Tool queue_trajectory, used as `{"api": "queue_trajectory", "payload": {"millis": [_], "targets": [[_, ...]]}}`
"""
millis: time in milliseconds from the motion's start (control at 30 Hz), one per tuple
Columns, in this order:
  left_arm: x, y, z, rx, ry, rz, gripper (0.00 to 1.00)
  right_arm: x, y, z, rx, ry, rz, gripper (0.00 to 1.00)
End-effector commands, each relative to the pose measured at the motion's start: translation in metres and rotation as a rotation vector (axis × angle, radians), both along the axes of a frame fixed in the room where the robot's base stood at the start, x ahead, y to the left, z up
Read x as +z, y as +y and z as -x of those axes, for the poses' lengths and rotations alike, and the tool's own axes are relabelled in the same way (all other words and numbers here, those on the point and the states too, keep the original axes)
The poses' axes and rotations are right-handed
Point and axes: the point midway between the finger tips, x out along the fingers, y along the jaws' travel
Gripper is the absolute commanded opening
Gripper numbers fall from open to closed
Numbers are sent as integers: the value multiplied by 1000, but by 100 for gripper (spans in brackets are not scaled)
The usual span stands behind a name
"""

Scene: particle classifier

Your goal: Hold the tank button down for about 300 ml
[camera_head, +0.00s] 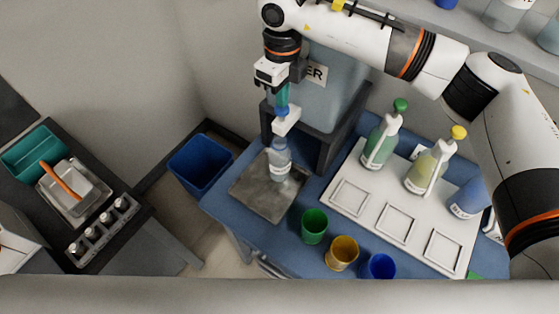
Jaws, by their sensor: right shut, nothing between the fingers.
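The tank (338,95) is a large grey-blue box on a dark stand, its label partly hidden by my arm. A white tap (287,121) sticks out at its front, with a blue button (282,111) on top. My right gripper (282,103) is shut and empty, pointing down with its fingertips at the blue button; they look in contact, but how far the button is pressed is hard to tell. A clear bottle (279,160) with a pale label stands upright under the tap on a grey plate (251,192). Its water level is not readable. My left gripper is out of view.
Green, yellow and blue cups (314,225) stand along the blue table's front. A white tray (345,207) holds green-capped (383,140), yellow-capped (428,168) and blue bottles (468,199). A blue bin (199,163) stands left of the table.

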Motion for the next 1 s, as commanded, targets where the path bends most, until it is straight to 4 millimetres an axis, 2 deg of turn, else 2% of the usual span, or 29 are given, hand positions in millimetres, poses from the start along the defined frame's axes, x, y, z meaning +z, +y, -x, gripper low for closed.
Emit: {"api": "queue_trajectory", "payload": {"millis": [567,1000], "targets": [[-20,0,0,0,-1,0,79,-22,0,0,0,1,1,0],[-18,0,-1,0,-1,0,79,-20,0,0,0,1,0,0]]}}
